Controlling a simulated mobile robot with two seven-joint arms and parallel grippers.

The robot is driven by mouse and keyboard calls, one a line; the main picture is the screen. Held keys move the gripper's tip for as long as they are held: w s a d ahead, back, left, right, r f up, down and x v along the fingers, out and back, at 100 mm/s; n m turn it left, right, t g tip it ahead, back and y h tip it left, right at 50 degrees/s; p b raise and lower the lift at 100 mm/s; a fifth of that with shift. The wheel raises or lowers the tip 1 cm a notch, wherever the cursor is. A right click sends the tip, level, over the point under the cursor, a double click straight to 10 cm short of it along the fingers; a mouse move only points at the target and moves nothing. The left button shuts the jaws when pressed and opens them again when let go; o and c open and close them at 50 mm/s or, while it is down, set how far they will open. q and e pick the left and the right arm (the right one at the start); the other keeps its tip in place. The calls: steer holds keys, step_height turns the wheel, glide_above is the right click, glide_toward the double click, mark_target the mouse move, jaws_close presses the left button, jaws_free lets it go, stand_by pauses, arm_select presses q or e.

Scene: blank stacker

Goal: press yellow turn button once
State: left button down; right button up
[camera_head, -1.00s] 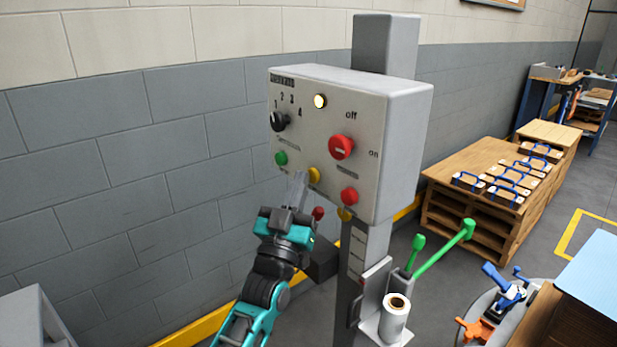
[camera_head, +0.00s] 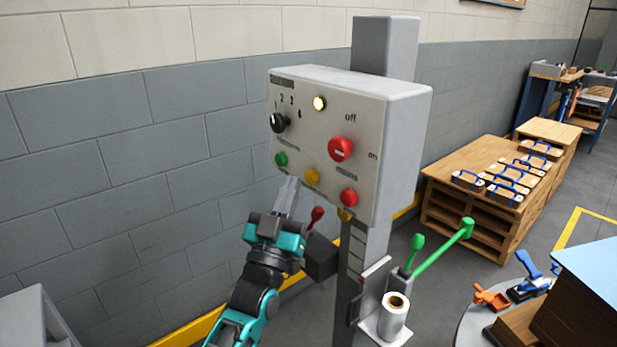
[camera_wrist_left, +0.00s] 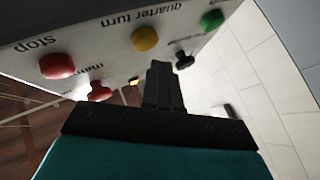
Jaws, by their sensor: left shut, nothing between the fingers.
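The yellow turn button (camera_head: 312,176) is on the lower row of the grey control box (camera_head: 330,115), between a green button (camera_head: 281,159) and a red button (camera_head: 348,198). In the left wrist view the yellow button (camera_wrist_left: 145,39) is under "quarter turn" lettering. My left gripper (camera_head: 290,183) is shut and empty, just left of and below the yellow button in the head view. In the wrist view its fingertips (camera_wrist_left: 160,68) appear apart from the button. My right gripper is not in view.
A red lever knob (camera_head: 317,214) sticks out below the box, close to my left gripper. A red rotary switch (camera_head: 341,149), a black dial (camera_head: 279,122) and a lit lamp (camera_head: 319,103) are on the panel. Green-tipped levers (camera_head: 466,228) stand at the right.

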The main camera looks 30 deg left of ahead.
arm_select(q)
steer(key=s, duration=0.1)
steer(key=s+a+p, duration=0.1)
steer(key=s, duration=0.2)
steer(key=shift+s+a, duration=0.2)
steer(key=shift+a, duration=0.2)
steer(key=s+d+f+m+g+h, duration=0.2)
steer(key=d+f+g, duration=0.2)
steer(key=f, duration=0.5)
steer(key=s+d+f+m+g+h, duration=0.1)
steer(key=s+d+f+g+h, duration=0.2)
steer(key=f, duration=0.5)
steer(key=s+d+f+g, duration=0.2)
steer(key=s+f+g, duration=0.1)
steer(key=s+f, duration=0.2)
steer(key=s+d+f+m+g, duration=0.1)
steer(key=s+d+f+g, duration=0.2)
steer(key=f, duration=0.4)
steer(key=shift+s+d+f+g+h, duration=0.35)
steer(key=shift+s+g, duration=0.25)
steer(key=shift+s, duration=0.6)
stand_by(1.1)
